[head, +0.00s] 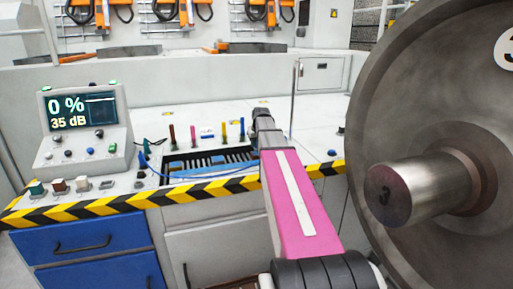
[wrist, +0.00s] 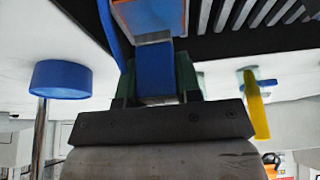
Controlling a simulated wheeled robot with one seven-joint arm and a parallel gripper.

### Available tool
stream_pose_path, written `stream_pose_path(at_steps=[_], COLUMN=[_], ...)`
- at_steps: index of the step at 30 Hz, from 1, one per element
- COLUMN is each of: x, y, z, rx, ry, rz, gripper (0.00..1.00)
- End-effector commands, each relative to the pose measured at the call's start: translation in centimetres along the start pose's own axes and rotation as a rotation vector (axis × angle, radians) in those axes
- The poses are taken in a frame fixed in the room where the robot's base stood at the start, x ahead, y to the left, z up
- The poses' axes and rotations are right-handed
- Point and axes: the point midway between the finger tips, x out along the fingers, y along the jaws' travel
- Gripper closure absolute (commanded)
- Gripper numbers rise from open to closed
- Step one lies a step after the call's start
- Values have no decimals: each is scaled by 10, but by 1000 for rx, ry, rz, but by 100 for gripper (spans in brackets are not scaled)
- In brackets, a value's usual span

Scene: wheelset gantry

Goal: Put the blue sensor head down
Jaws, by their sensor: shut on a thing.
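The blue sensor head (wrist: 155,72) shows in the wrist view as a blue block with an orange and grey part at its far end. My gripper (wrist: 156,82) is shut on it, one dark green finger on each side. The black slatted tray (wrist: 268,18) shows close beyond the sensor head; I cannot tell whether they touch. In the head view, my pink arm reaches over the bench at the right end of the tray (head: 190,169). The fingertips and sensor head are hidden there. A blue cable (head: 205,173) runs across the tray towards the arm.
Several coloured upright pieces stand behind the tray, including a yellow one (head: 224,131). A console with a screen (head: 84,111) stands at the left. A large steel wheel (head: 425,110) with a protruding axle (head: 420,192) fills the right. A blue-capped post (wrist: 62,79) stands beside my gripper.

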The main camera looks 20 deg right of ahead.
Motion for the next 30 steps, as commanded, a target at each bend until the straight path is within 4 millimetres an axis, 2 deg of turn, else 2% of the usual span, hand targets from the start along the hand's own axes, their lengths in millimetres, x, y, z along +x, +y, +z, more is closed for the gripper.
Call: stream_pose_path(at_steps=[1,5,16,17,18,19,30], x=[8,20,23,23,22,22,17], y=[0,0,0,0,0,0,0], z=[4,8,10,10,10,10,8], rx=[0,0,0,0,0,0,0], ry=[-3,0,-1,-1,-1,-1,0], rz=[-1,0,0,0,0,0,0], gripper=[98,98,98,59,46,43,43])
